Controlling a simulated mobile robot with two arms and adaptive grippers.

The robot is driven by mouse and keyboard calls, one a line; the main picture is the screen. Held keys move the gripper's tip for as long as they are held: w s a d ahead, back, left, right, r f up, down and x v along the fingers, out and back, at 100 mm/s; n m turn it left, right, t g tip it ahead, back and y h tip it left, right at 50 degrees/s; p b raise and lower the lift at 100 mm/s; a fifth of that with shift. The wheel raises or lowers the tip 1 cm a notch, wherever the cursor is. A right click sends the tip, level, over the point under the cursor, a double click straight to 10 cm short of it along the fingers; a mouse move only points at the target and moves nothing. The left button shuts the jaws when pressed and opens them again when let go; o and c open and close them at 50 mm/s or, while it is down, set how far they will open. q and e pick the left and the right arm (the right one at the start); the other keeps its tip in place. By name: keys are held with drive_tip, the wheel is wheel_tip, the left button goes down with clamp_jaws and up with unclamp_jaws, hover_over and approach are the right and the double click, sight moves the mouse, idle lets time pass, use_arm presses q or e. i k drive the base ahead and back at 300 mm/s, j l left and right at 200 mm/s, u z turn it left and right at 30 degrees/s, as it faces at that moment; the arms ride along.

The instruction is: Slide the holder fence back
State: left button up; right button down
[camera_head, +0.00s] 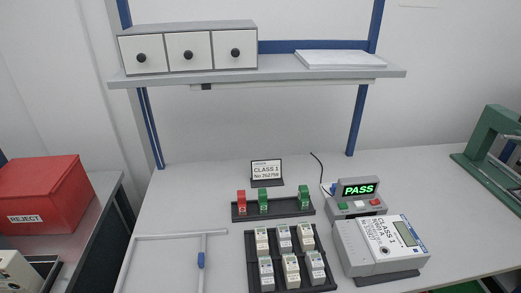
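A light grey frame (170,236) lies on the bench at the front left. A thin grey bar (203,243) with a blue grip (201,261) runs front to back across it, right of its middle; this looks like the holder fence. The inside of the frame looks empty, and its front part is cut off by the picture edge. Neither of my grippers is in view.
A black rack (249,277) of several small meters stands right of the frame. Behind it are a tag rack (279,212) and a CLASS 1 sign (267,171). A large meter (382,246) and a PASS display (359,190) stand right. A red REJECT bin (42,193) is left.

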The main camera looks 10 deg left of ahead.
sight(201, 258)
drive_tip(key=u, duration=0.95)
